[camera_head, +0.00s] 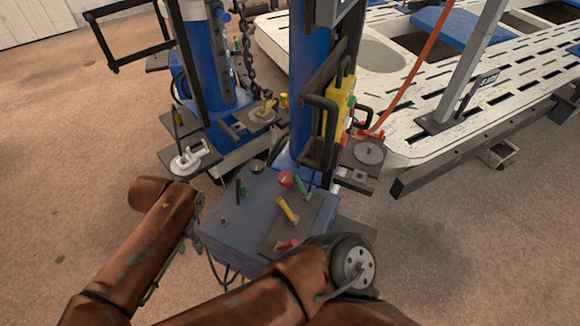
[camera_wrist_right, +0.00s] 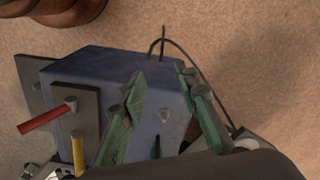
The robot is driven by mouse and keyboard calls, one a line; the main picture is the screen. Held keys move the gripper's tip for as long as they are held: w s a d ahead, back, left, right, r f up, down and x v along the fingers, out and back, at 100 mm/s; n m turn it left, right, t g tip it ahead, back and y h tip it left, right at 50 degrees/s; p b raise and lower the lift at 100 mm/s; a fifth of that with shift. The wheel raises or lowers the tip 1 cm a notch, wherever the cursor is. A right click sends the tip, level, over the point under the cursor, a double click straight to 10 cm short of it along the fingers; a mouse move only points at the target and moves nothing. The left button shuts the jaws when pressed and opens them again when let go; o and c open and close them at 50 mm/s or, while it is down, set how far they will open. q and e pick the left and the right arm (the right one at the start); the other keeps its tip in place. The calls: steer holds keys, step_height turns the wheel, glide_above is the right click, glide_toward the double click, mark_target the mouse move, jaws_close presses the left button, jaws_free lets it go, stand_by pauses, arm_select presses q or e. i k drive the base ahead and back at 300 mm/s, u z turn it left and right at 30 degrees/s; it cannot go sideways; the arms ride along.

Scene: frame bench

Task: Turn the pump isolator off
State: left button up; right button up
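A blue box (camera_head: 240,235) stands at the foot of the blue column, with several controls on top. No readable label shows which is the pump isolator. My right gripper (camera_head: 196,211) is at the box's left edge. In the right wrist view its green fingers (camera_wrist_right: 160,78) are spread and empty over the box (camera_wrist_right: 95,62). The red lever (camera_wrist_right: 45,116) and yellow lever (camera_wrist_right: 78,153) lie left of them. My left gripper is out of view.
A blue column (camera_head: 310,80) with a yellow box (camera_head: 338,105) rises behind the controls. A white slotted bench (camera_head: 400,130) fills the upper right. A wheel (camera_head: 354,262) is right of the blue box. Black cables hang at its left. Bare floor lies left and right.

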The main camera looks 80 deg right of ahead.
mark_target(285, 179)
steer(key=z, duration=0.95)
steer(key=i, duration=0.9)
steer(key=z, duration=1)
